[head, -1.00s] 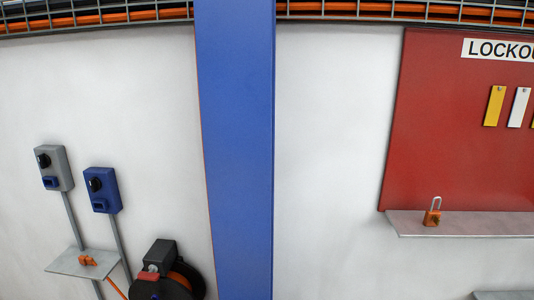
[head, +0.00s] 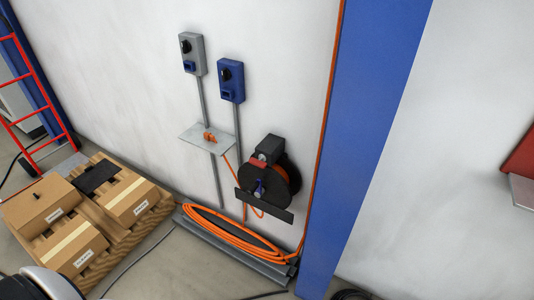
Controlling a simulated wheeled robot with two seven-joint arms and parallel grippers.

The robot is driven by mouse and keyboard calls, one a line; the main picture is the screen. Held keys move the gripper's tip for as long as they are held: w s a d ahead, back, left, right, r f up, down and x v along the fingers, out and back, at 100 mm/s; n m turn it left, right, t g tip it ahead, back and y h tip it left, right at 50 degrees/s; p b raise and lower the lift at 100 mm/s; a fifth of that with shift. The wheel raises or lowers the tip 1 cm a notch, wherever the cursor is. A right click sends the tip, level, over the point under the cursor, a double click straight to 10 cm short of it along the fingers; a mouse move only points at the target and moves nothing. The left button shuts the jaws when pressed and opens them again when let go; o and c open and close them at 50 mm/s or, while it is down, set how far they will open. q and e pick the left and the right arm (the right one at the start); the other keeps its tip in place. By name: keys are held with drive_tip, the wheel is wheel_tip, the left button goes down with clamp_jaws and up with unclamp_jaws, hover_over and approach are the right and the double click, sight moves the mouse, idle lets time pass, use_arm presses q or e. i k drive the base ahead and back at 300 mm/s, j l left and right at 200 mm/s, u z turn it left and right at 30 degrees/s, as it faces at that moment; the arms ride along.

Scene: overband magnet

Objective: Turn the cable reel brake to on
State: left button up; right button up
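The cable reel (head: 284,186) is a black drum with orange cable, mounted low on the white wall left of the blue column. A dark box with a red part (head: 258,163) sits at its top. A small blue lever (head: 259,187) shows on the reel's front; I cannot tell whether it is the brake or how it is set. A black plate (head: 264,206) crosses below it. Neither of my grippers is in view.
A grey switch box (head: 192,54) and a blue one (head: 231,80) hang above a small shelf (head: 207,138) with an orange item. Cartons on a pallet (head: 150,216) and a red ladder (head: 30,90) stand left. The blue column (head: 370,130) borders the right.

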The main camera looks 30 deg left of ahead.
sight(259, 162)
drive_tip(key=i+j, duration=0.15)
drive_tip(key=j, duration=0.25)
drive_tip(key=i+j, duration=0.15)
drive_tip(key=j, duration=0.25)
drive_tip(key=i+j+z, duration=0.1)
drive_tip(key=j, duration=0.3)
drive_tip(key=i+j, duration=0.2)
drive_tip(key=j, duration=0.2)
drive_tip(key=i+j, duration=0.15)
drive_tip(key=j, duration=0.3)
drive_tip(key=l+z, duration=0.05)
